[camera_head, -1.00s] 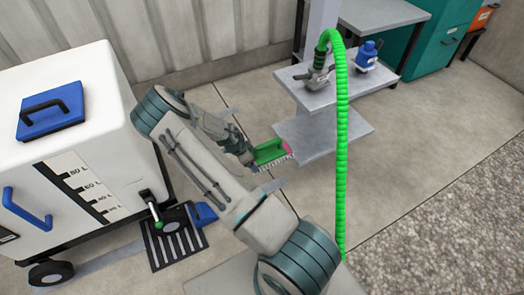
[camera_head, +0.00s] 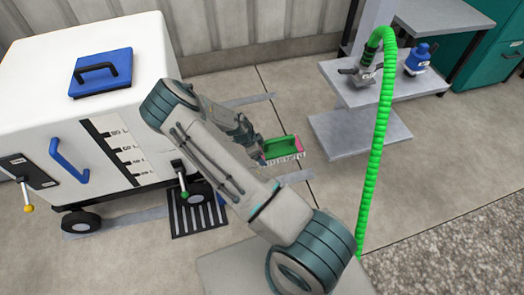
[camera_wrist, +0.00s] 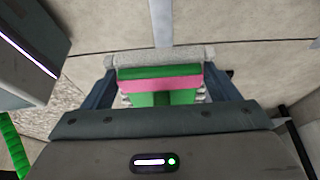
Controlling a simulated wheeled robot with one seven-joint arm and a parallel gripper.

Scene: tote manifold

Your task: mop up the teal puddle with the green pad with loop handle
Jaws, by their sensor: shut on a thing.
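My gripper (camera_head: 258,147) is shut on the green pad with loop handle (camera_head: 284,150), out ahead of my arm. The pad is green with a pink part and a pale fringed underside. In the wrist view the pad (camera_wrist: 160,72) lies between the two fingers of my gripper (camera_wrist: 165,88), with its pink strip and a whitish edge showing. It appears held above the floor, though the exact height is hard to tell. No teal puddle shows in either view; my arm hides part of the floor.
A white wheeled tank (camera_head: 110,110) with a blue lid and levers stands at the left. A dark floor grate (camera_head: 198,222) lies by it. A grey shelf stand (camera_head: 360,130) and a green hose (camera_head: 372,170) are at the right. Open concrete floor lies between.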

